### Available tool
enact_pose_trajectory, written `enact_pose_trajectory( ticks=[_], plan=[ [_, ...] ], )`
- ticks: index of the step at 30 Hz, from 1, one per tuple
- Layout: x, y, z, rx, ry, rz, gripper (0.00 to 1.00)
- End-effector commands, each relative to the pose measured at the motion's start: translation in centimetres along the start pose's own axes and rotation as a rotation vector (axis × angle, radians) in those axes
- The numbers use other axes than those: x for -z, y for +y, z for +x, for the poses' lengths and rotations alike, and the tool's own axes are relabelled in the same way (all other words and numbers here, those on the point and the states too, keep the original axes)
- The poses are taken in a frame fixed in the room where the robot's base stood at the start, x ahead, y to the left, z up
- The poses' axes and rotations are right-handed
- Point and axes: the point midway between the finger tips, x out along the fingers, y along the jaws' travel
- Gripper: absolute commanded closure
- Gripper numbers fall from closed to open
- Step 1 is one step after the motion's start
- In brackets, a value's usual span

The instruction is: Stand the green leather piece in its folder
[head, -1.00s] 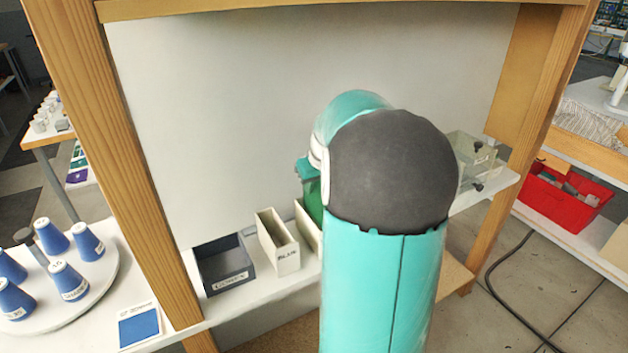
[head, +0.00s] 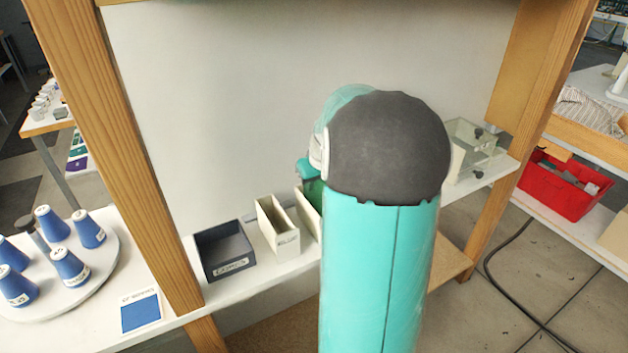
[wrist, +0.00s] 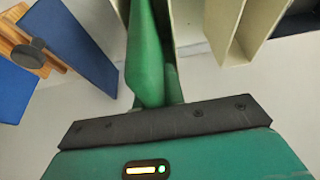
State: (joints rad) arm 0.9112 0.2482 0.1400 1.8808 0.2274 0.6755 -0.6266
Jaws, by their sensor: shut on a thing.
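The green leather piece (wrist: 146,55) is held in my gripper (wrist: 158,98), which is shut on it. In the wrist view it stretches away from the jaws, beside the near wall of a cream folder (wrist: 188,22). I cannot tell whether it is inside that folder. In the head view a strip of the green piece (head: 313,192) shows left of my arm, just above a cream folder (head: 307,216) that my arm partly hides. Its label is not visible. My gripper is mostly hidden there.
Left of that folder stands another cream folder (head: 276,228) with a label, then a dark open bin (head: 224,252). A wooden post (head: 150,170) rises left of them. A clear box (head: 472,150) with dark knobs stands right of my arm. Blue pieces (wrist: 78,38) show left in the wrist view.

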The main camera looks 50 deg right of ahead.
Motion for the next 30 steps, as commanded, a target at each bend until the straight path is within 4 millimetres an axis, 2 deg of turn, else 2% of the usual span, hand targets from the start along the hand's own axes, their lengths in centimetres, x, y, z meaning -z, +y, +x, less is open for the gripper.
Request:
enact_pose_trajectory(
  ticks=[13, 14, 15, 18, 26, 30],
  plan=[
    [0.02, 0.0, -0.01, -0.001, 0.001, 0.0, 1.0],
    [0.02, 0.0, -0.01, -0.001, 0.001, 0.0, 0.87],
    [0.02, 0.0, -0.01, -0.001, 0.001, 0.0, 0.79],
    [0.02, 0.0, 0.0, 0.0, 0.001, 0.0, 0.64],
    [-0.01, -0.01, -0.02, 0.0, 0.0, 0.0, 0.64],
    [0.07, 0.03, -0.92, -0.002, 0.003, -0.001, 0.64]
  ],
)
